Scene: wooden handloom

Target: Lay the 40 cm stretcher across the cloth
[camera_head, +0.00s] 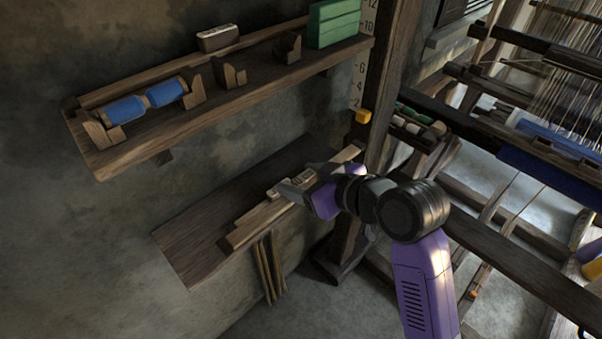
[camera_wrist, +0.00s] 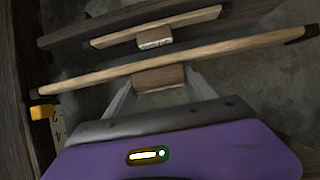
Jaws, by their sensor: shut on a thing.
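My gripper (camera_head: 288,190) is at the low wall shelf in the head view. In the wrist view its two fingers close on the wooden block (camera_wrist: 160,78) at the middle of a long wooden stretcher (camera_wrist: 235,53) with dark ends. The stretcher (camera_head: 262,224) runs along the low shelf; I cannot tell whether it still touches it. A shorter wooden bar (camera_wrist: 190,25) with a small pale label lies beyond it, parallel and apart. The label is too small to read. The loom (camera_head: 555,65) stands at the right; a blue band (camera_head: 548,178), possibly cloth, shows on it.
The low shelf (camera_head: 185,245) is dark wood. A post with a number scale (camera_head: 362,75) and a yellow marker (camera_head: 362,116) stands close to the stretcher's end, between shelf and loom. Thin sticks (camera_head: 268,268) hang below.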

